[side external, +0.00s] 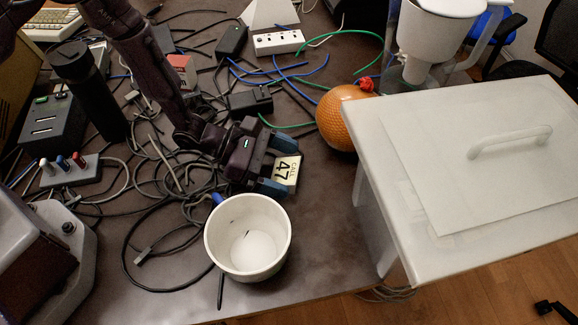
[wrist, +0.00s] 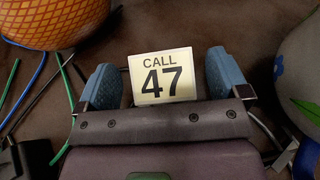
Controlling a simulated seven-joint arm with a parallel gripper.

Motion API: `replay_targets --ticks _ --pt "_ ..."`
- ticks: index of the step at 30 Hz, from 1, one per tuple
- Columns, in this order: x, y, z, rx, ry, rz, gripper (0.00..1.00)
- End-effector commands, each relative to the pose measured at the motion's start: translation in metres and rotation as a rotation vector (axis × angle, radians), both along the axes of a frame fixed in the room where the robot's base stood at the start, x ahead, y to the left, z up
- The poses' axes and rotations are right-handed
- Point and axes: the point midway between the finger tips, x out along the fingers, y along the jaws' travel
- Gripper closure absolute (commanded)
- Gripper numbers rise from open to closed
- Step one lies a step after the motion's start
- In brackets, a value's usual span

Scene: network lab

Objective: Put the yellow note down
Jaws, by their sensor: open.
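The yellow note (side external: 287,171) is a pale card with "CALL 47" in dark print. It is at the tips of my gripper (side external: 279,165), over the dark table. In the wrist view the note (wrist: 161,76) sits between the two blue fingers of my gripper (wrist: 166,80), with a gap on each side. The jaws are open and neither finger is seen pressing on it. The note's lower edge meets the gripper body in this view, so I cannot tell whether it rests flat on the table.
A white cup (side external: 248,238) stands just in front of my gripper. An orange textured ball-like object (side external: 345,118) is behind to the right. A white lidded box (side external: 480,160) fills the right side. Tangled cables (side external: 150,190) cover the left. Bare table (side external: 325,215) lies right of the cup.

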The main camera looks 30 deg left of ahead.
Motion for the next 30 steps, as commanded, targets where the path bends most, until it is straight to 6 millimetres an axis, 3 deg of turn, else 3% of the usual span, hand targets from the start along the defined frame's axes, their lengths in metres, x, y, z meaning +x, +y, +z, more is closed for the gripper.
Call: replay_targets --ticks 9,15,26,30 --pt "-0.024 0.060 0.027 -0.001 0.000 0.004 0.07" --pt "-0.034 0.083 0.038 -0.002 -0.001 0.002 0.07" --pt "-0.037 0.088 0.046 0.000 -0.013 -0.015 0.07" --pt "-0.038 0.085 0.083 0.025 -0.111 -0.137 0.07"
